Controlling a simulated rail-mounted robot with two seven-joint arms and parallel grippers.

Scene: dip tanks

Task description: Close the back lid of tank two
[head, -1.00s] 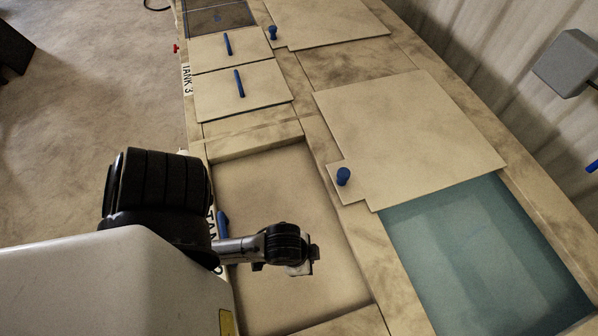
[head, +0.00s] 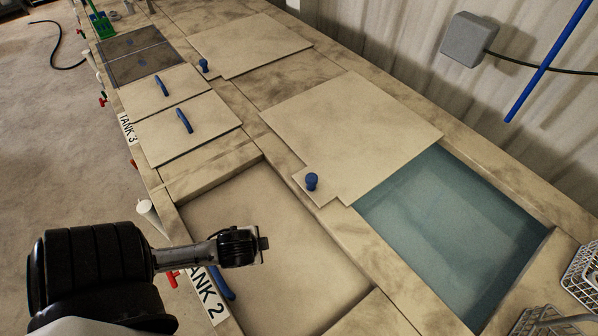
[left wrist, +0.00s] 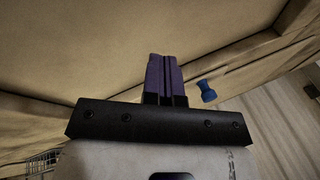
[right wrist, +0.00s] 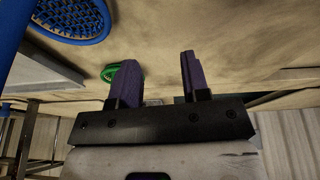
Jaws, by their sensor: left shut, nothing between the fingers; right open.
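The back lid of tank two (head: 345,135) is a flat beige panel with a blue knob (head: 311,181) at its front corner. It lies to the left of an uncovered stretch of teal liquid (head: 455,215). My left gripper (head: 262,245) is over the beige front section of tank two, in front of the knob and apart from it. In the left wrist view its purple fingers (left wrist: 166,80) are together and empty, with a blue knob (left wrist: 207,91) to their right. My right gripper (right wrist: 160,80) is open and empty in the right wrist view; the head view does not show it.
Tank three's closed front lids (head: 190,132) have blue handles. White wire baskets (head: 582,275) stand at the right edge. A grey box (head: 468,40) and a blue rod (head: 548,62) are at the back wall. A blue mesh item (right wrist: 75,18) shows in the right wrist view.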

